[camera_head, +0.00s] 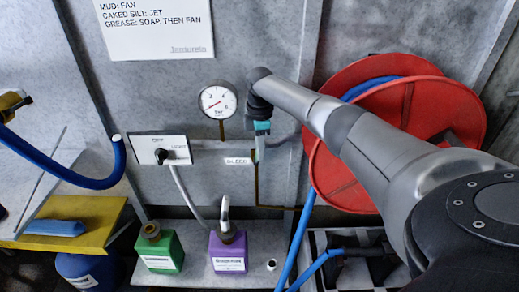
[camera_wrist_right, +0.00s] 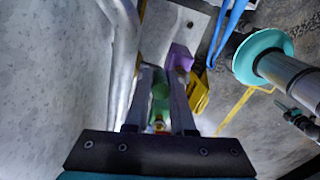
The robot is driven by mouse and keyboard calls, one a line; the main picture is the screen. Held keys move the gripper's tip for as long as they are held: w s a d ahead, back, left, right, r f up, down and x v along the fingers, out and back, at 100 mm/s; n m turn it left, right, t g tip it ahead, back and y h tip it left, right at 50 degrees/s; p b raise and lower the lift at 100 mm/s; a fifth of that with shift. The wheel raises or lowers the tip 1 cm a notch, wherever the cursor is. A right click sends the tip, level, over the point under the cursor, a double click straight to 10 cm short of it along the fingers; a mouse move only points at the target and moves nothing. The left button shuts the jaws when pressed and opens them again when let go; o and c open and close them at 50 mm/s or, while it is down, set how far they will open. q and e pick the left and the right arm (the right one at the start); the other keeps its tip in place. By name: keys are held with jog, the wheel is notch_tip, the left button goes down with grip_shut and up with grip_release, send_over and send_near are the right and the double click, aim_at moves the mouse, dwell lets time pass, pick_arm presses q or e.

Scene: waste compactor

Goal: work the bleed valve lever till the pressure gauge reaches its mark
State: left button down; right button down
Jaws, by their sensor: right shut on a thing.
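The round white pressure gauge (camera_head: 218,101) is on the grey wall, left of my right gripper (camera_head: 260,150). A reddish needle shows on its dial, but the reading and the mark are too small to tell. The BLEED label (camera_head: 238,161) is just left of my fingers. My right gripper reaches down in front of the wall, shut on the bleed valve lever, which the fingers mostly hide. In the right wrist view the gripper (camera_wrist_right: 163,85) has a small red and yellow part between its fingers. My left gripper is not in view.
A red hose reel (camera_head: 340,185) with blue hose is behind my right arm. A selector panel (camera_head: 145,150) is left of the gauge. A green jug (camera_head: 160,248) and a purple jug (camera_head: 228,252) stand below. A yellow shelf (camera_head: 95,212) is at left.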

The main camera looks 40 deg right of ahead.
jog(key=shift+s+d+f+t+y+p, duration=0.1)
jog(key=shift+s+d+t+y+p, duration=0.3)
jog(key=shift+y+p, duration=0.3)
jog(key=shift+s+d+f+t+y, duration=0.1)
jog(key=shift+d+f+t+y, duration=0.1)
jog(key=shift+t+y, duration=0.25)
jog(key=c, duration=1)
grip_release()
jog(key=shift+c, duration=0.2)
jog(key=shift+r, duration=0.15)
jog(key=p+v, duration=0.2)
jog(key=v, duration=1.3)
jog(key=shift+s+a, duration=0.1)
